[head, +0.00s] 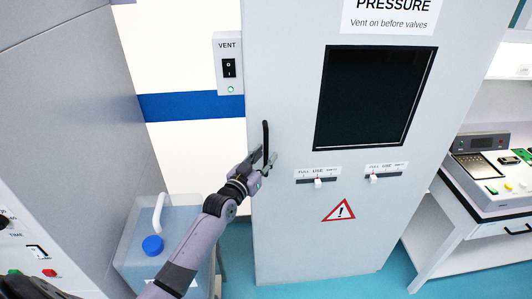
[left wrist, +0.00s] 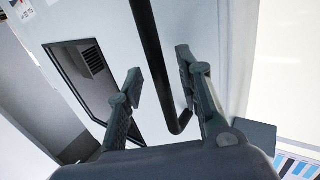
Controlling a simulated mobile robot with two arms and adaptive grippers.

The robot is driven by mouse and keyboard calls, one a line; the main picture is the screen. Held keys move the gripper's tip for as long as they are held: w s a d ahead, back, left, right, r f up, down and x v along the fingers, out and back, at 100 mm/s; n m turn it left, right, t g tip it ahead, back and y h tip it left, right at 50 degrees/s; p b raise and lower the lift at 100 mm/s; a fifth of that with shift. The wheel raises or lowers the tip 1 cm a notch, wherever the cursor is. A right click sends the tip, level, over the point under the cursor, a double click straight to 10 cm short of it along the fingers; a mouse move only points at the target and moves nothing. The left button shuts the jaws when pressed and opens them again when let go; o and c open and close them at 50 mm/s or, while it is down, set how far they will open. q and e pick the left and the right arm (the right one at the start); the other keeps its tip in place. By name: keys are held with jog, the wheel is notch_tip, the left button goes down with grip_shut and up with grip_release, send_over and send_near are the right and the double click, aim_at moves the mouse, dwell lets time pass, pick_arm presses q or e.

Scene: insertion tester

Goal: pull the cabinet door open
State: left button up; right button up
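The cabinet door (head: 290,235) is a tall light-grey panel with a dark window (head: 375,97), and it looks closed. Its black bar handle (head: 265,138) runs upright near the left edge. My left gripper (head: 263,163) is at the lower part of this handle. In the left wrist view the handle (left wrist: 150,45) passes between the two spread fingers of my left gripper (left wrist: 160,72), with visible gaps on both sides. How deep the bar sits between the fingers is hard to tell. My right gripper is not in view.
A vent switch box (head: 229,64) is on the wall left of the door. Two sliders (head: 318,183) and a warning triangle (head: 339,210) are on the door. A bench with an instrument (head: 490,175) is at right.

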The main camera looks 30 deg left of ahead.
pick_arm(q)
jog(key=shift+w, duration=0.65)
jog(key=shift+c, duration=0.4)
grip_shut()
